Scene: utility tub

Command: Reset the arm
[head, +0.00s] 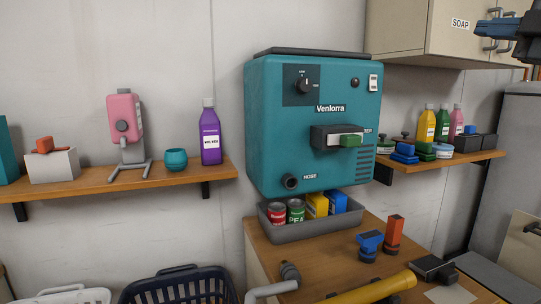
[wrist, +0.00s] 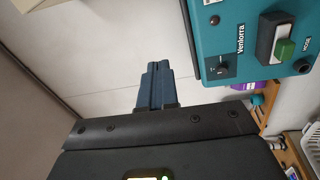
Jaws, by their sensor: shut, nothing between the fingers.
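My gripper (wrist: 158,68) shows in the wrist view with its two dark blue fingers together and nothing between them. In the head view my gripper (head: 484,29) is at the upper right corner, in front of the cupboard and well clear of the counter. The teal Venlorra machine (head: 270,140) hangs on the wall in the middle of the head view. It also shows at the upper right of the wrist view (wrist: 204,30), rotated and apart from the fingers.
The cupboard marked SOAP (head: 405,30) is close by my gripper. A right shelf (head: 480,157) holds bottles and brushes. A left shelf (head: 80,187) holds a pink device (head: 124,112) and a purple bottle (head: 210,140). The counter (head: 330,255) bears a grey tray (head: 315,224) and tools.

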